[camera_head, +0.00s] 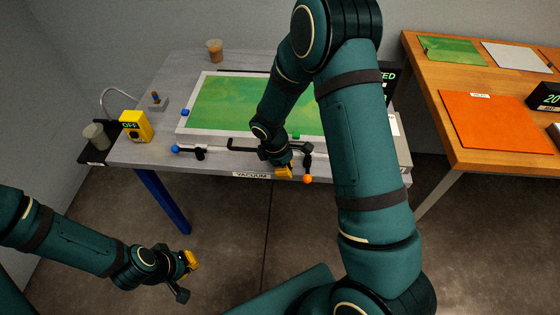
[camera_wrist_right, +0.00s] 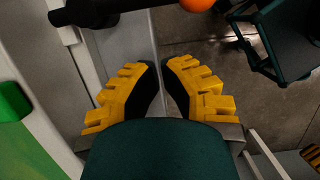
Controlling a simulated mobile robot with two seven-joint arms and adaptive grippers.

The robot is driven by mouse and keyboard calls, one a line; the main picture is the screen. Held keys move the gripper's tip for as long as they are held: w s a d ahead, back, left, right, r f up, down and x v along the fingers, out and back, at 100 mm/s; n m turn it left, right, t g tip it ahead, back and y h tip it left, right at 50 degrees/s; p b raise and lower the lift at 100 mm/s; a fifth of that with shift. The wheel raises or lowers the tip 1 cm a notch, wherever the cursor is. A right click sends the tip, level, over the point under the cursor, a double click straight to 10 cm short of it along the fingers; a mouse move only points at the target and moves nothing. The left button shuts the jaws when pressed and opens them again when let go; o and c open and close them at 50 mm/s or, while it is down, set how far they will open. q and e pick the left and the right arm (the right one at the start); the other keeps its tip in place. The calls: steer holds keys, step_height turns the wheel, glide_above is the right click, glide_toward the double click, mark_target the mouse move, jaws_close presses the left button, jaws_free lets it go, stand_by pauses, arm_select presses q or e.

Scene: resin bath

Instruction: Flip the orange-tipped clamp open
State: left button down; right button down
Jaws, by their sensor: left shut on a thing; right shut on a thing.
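The orange-tipped clamp (camera_head: 307,166) is at the table's front edge, its dark lever ending in an orange ball that hangs just past the edge. My right gripper (camera_head: 284,172) is just left of the ball, pointing down at the edge. In the right wrist view the orange ball (camera_wrist_right: 197,4) is cut off at the top, beyond the fingertips and apart from them. My right gripper's yellow fingers (camera_wrist_right: 161,70) are close together; what they hold cannot be made out. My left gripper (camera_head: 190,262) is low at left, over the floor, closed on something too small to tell.
A blue-tipped clamp (camera_head: 198,152) sits left on the same table (camera_head: 150,80). A white-framed green panel (camera_head: 215,100) lies behind the clamps. A yellow OFF box (camera_head: 136,126) and a cup (camera_head: 214,50) stand on the table. An orange-topped sheet lies on the wooden table (camera_head: 425,70) at right.

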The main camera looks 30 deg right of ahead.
mark_target(308, 166)
steer(key=shift+s+d+r, duration=0.25)
steer(key=shift+s+d, duration=0.15)
steer(key=shift+d, duration=0.3)
steer(key=shift+s+d+r, duration=0.25)
steer(key=shift+s+d, duration=0.1)
steer(key=shift+d, duration=0.35)
